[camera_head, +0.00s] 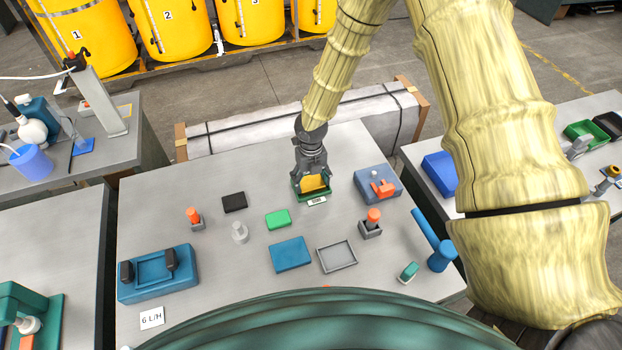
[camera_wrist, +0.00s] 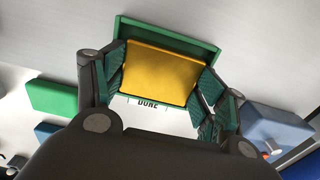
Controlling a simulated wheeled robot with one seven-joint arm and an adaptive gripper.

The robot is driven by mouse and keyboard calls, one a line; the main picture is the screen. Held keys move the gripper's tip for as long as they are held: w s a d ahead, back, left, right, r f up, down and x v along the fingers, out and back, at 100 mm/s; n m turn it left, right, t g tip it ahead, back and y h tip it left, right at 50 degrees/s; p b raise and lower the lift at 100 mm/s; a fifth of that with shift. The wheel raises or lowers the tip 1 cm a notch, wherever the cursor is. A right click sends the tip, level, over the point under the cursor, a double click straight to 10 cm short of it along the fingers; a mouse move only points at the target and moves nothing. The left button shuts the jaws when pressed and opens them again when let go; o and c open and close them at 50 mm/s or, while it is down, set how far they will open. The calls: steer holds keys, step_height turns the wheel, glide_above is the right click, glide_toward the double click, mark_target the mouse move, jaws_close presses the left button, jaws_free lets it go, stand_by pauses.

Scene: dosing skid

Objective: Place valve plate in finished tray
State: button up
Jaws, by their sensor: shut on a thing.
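The yellow valve plate (camera_head: 314,183) is between the fingers of my gripper (camera_head: 312,174), which is shut on it. In the wrist view the plate (camera_wrist: 160,73) sits between the ribbed green finger pads of my gripper (camera_wrist: 155,85). The green finished tray (camera_head: 299,197) is directly below, at the back middle of the grey table. Its far wall (camera_wrist: 165,32) shows beyond the plate in the wrist view, and a white label reading DONE (camera_wrist: 148,104) lies at its front. I cannot tell whether the plate touches the tray floor; the fingers and plate hide most of it.
A blue-grey block with a red handle (camera_head: 378,185) stands to the right of the tray. A green block (camera_head: 278,219), a black block (camera_head: 234,202) and a blue block (camera_head: 290,254) lie left and in front. A shallow grey tray (camera_head: 337,257) lies nearer.

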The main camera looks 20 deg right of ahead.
mark_target(311, 182)
steer(key=shift+f, duration=0.15)
steer(key=o, duration=1.2)
step_height(311, 182, up, 12)
steer(key=shift+r+b, duration=0.2)
steer(key=shift+b, duration=1.05)
steer(key=shift+s+f, duration=0.1)
